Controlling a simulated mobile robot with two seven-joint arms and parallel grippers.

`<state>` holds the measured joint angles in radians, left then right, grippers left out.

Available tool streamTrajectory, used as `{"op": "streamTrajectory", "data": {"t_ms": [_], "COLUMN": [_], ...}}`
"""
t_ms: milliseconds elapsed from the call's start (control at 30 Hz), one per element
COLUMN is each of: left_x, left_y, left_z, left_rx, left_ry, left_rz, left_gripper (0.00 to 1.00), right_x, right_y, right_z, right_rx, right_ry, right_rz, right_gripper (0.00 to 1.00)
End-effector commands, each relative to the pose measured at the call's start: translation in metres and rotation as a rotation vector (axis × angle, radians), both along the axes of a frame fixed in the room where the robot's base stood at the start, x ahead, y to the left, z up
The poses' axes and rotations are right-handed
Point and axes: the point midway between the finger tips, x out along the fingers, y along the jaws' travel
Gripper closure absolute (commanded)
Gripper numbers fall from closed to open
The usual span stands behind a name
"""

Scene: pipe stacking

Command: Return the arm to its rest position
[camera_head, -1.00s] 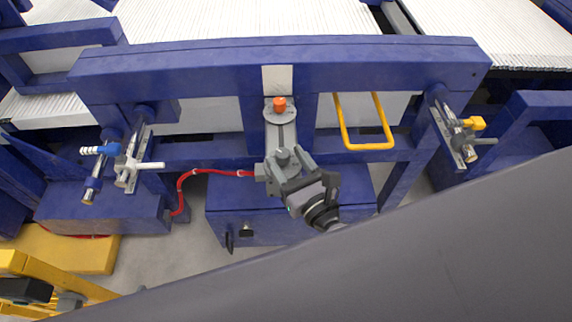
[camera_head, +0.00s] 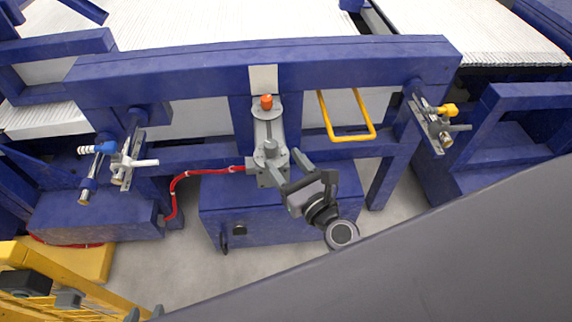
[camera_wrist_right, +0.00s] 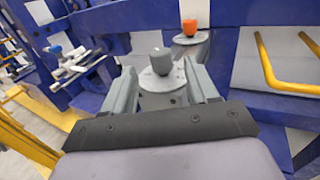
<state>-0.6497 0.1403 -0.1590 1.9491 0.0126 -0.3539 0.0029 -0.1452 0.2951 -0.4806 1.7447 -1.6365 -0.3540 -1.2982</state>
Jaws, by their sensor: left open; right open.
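My right gripper (camera_head: 288,167) is in the middle of the head view, just in front of the grey fixture (camera_head: 264,128) on the blue frame. Its two grey fingers are spread apart with nothing held between them. In the right wrist view the open fingers (camera_wrist_right: 160,90) reach toward a grey knob (camera_wrist_right: 161,61), which stands just beyond the gap. The rest of the left arm is hidden.
A blue frame (camera_head: 190,65) crosses the scene. A yellow handle (camera_head: 350,136) hangs right of the fixture. Clamps with a blue lever (camera_head: 104,148) and a yellow lever (camera_head: 447,109) sit at either side. A red hose (camera_head: 172,195) runs left. Open floor (camera_head: 190,262) lies in front.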

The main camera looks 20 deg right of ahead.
Motion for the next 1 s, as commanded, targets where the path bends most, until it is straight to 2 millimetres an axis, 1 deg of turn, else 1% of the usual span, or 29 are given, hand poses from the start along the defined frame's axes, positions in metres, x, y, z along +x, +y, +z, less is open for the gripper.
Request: {"op": "streamTrajectory", "data": {"t_ms": [333,467,567,667,800,967,1000], "left_x": [0.0,0.0,0.0,0.0,0.0,0.0,0.0], "left_y": [0.0,0.0,0.0,0.0,0.0,0.0,0.0], "left_z": [0.0,0.001,0.001,0.002,0.003,0.004,0.004], "left_rx": [0.0,0.0,0.0,0.0,0.0,0.0,0.0], "left_ry": [0.0,-0.001,-0.001,-0.001,-0.001,-0.001,-0.001], "left_rz": [0.0,0.0,0.0,0.0,0.0,0.0,0.0], "left_gripper": [0.57,0.57,0.57,0.57,0.57,0.57,0.57], "right_x": [0.0,-0.005,-0.014,-0.028,-0.051,-0.081,-0.089], "right_y": [0.0,-0.004,-0.011,-0.019,-0.029,-0.037,-0.038], "right_z": [0.0,-0.007,-0.02,-0.037,-0.061,-0.085,-0.091], "right_rx": [0.006,0.118,0.327,0.625,1.073,1.588,1.717], "right_ry": [0.003,0.051,0.139,0.248,0.392,0.515,0.538], "right_rz": [-0.001,-0.019,-0.059,-0.125,-0.246,-0.415,-0.464], "right_gripper": [0.42,0.42,0.42,0.42,0.42,0.42,0.42]}}
